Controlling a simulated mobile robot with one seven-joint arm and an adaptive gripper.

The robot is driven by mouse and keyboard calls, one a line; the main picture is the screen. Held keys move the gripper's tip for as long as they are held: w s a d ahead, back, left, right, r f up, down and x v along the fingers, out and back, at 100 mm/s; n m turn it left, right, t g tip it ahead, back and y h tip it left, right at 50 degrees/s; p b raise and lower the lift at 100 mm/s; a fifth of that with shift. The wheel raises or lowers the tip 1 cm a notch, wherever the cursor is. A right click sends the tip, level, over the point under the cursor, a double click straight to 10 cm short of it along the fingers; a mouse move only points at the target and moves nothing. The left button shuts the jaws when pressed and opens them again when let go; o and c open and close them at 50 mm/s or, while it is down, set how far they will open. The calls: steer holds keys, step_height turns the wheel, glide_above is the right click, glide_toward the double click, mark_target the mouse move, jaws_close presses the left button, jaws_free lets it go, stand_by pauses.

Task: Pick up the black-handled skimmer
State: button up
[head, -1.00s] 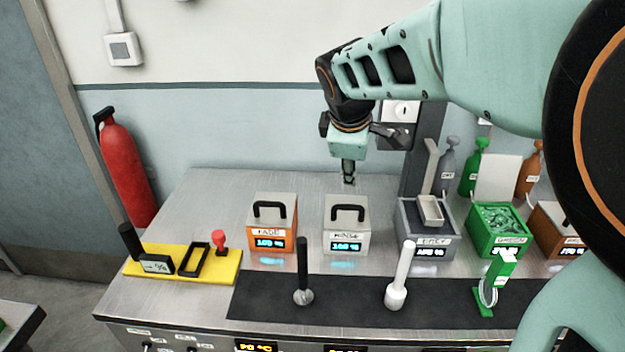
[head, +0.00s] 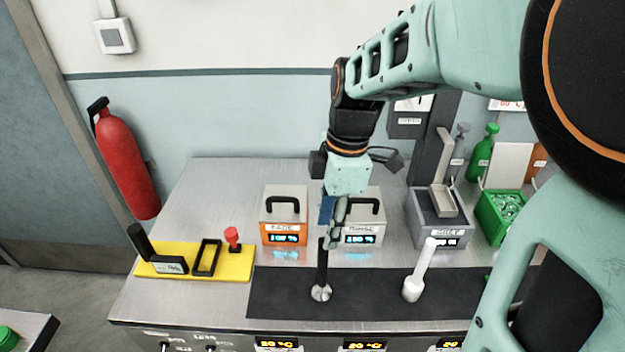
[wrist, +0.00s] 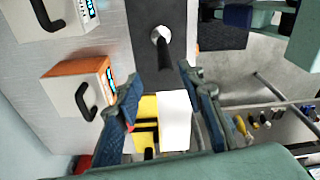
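The black-handled skimmer (head: 322,268) stands upright on the dark mat, its round metal head (head: 321,293) at the bottom and its black handle pointing up. My gripper (head: 335,238) is above it, with its fingers pointing down at the top of the handle. In the wrist view the skimmer (wrist: 163,48) shows from above, just ahead of the gap between the fingertips. My gripper (wrist: 158,78) is open there, its two blue-grey fingers wide apart and apparently not touching the handle. In the head view the fingers partly overlap the handle's top.
A white-handled tool (head: 420,270) stands to the right on the dark mat (head: 275,295). Behind are the orange box (head: 284,232), the white box (head: 372,230) and the grey container (head: 440,228). A yellow tray (head: 233,270) lies to the left.

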mark_target(320, 262)
steer(key=f, duration=0.3)
steer(key=a+f, duration=0.1)
steer(key=f, duration=0.2)
steer(key=s+f, duration=0.1)
steer(key=f, duration=0.2)
steer(key=shift+a+f+p, duration=0.2)
steer(key=shift+p, duration=0.2)
steer(key=shift+a+f, duration=0.1)
steer(key=shift+f, duration=0.45)
steer(key=shift+c, duration=0.6)
jaws_close()
